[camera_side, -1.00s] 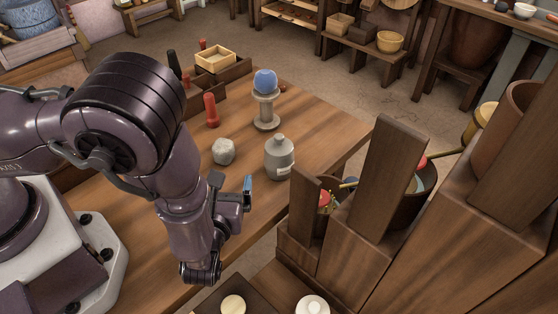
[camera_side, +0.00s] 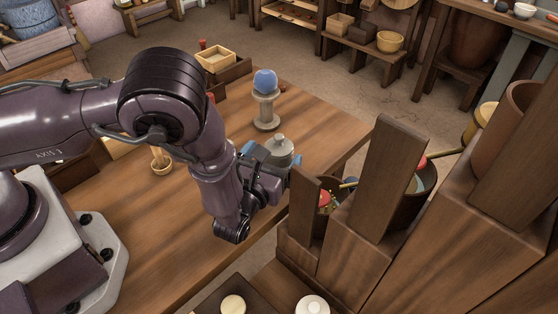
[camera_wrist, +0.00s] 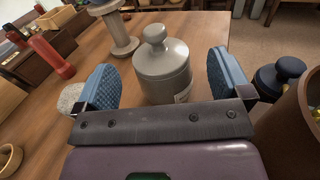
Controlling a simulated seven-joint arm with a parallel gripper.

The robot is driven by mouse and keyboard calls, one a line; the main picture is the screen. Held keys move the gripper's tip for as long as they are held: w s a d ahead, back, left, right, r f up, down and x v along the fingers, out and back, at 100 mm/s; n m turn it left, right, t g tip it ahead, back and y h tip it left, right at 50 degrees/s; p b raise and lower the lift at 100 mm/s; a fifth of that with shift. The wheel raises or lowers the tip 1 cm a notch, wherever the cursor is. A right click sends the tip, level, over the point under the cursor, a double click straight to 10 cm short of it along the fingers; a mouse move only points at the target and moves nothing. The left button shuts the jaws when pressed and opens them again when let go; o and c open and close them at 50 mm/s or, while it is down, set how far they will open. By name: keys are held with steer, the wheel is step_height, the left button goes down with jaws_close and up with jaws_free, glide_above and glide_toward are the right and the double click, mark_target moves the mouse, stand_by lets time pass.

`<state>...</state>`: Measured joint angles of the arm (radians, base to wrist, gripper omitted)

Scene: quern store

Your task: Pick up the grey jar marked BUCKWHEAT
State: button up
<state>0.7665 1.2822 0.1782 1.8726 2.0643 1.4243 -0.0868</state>
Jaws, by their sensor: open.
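The grey jar (camera_wrist: 162,70) stands upright on the wooden table, with a knobbed lid. In the wrist view it lies between the two blue finger pads of my gripper (camera_wrist: 165,85), with a visible gap on both sides. A pale label shows on its lower right side, but I cannot read the word. In the side view the jar's lid and shoulder (camera_side: 280,148) show above my gripper (camera_side: 268,162), which hides its lower body. My gripper is open and holds nothing.
A rough grey stone (camera_wrist: 71,97) lies by the left finger. Tall wooden posts and bins (camera_side: 381,180) rise close on the right.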

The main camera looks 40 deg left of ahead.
mark_target(278, 146)
steer(key=shift+r+x, duration=0.15)
steer(key=shift+x, duration=0.85)
steer(key=shift+r+x, duration=0.1)
steer(key=shift+x, duration=0.9)
steer(key=c, duration=1.5)
steer(key=shift+r, duration=0.1)
steer(key=shift+c, duration=0.2)
